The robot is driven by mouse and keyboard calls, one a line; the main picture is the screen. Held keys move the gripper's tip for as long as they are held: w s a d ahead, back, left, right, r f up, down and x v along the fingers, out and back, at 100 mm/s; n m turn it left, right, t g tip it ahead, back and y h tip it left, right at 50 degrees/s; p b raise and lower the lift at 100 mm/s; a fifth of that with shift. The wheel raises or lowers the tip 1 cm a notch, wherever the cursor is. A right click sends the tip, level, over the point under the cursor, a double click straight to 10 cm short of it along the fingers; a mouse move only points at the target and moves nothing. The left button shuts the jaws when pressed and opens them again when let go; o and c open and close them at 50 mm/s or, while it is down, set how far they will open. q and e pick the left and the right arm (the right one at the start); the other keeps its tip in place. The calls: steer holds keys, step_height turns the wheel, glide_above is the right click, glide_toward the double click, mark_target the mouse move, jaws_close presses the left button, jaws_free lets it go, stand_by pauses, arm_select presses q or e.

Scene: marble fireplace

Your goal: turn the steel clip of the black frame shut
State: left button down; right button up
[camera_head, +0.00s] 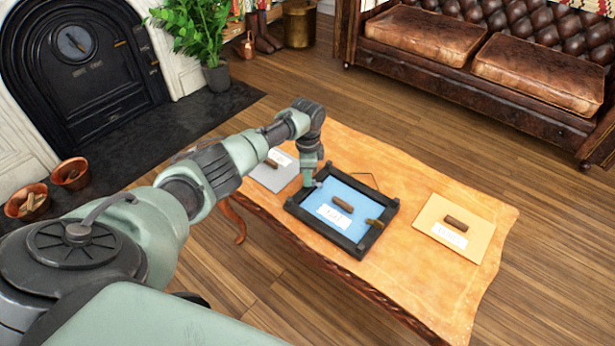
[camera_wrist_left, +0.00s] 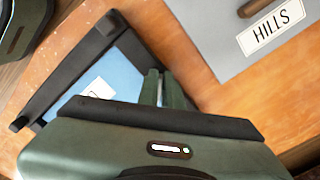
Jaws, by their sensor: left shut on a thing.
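The black frame (camera_head: 352,246) lies flat on the wooden table with a blue panel (camera_head: 336,191) inside it, bearing a brown handle and a white label. In the left wrist view, a corner of the frame (camera_wrist_left: 62,78) shows at upper left. My left gripper (camera_head: 311,184) reaches down to the frame's far-left side. Its fingers (camera_wrist_left: 162,88) are shut at the steel clip (camera_head: 318,184), of which only a small pale bit shows beside them; the fingers hide the rest. A brass-coloured clip (camera_head: 375,223) sits on the frame's right side. My right gripper is not in view.
A grey panel (camera_head: 274,176) lies left of the frame; its label reads HILLS in the wrist view (camera_wrist_left: 240,50). A tan panel (camera_head: 462,215) with a brown handle lies to the right. A leather sofa (camera_head: 480,80) stands behind.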

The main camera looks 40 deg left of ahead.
arm_select(q)
steer(key=m, duration=0.4)
steer(key=shift+w, duration=0.2)
steer(key=m, duration=0.3)
steer(key=shift+w+b, duration=0.15)
steer(key=shift+b, duration=0.2)
steer(key=shift+m, duration=0.7)
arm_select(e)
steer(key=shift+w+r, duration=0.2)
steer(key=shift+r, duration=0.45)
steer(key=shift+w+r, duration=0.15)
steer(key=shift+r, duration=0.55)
arm_select(q)
steer(key=c, duration=1.6)
jaws_free()
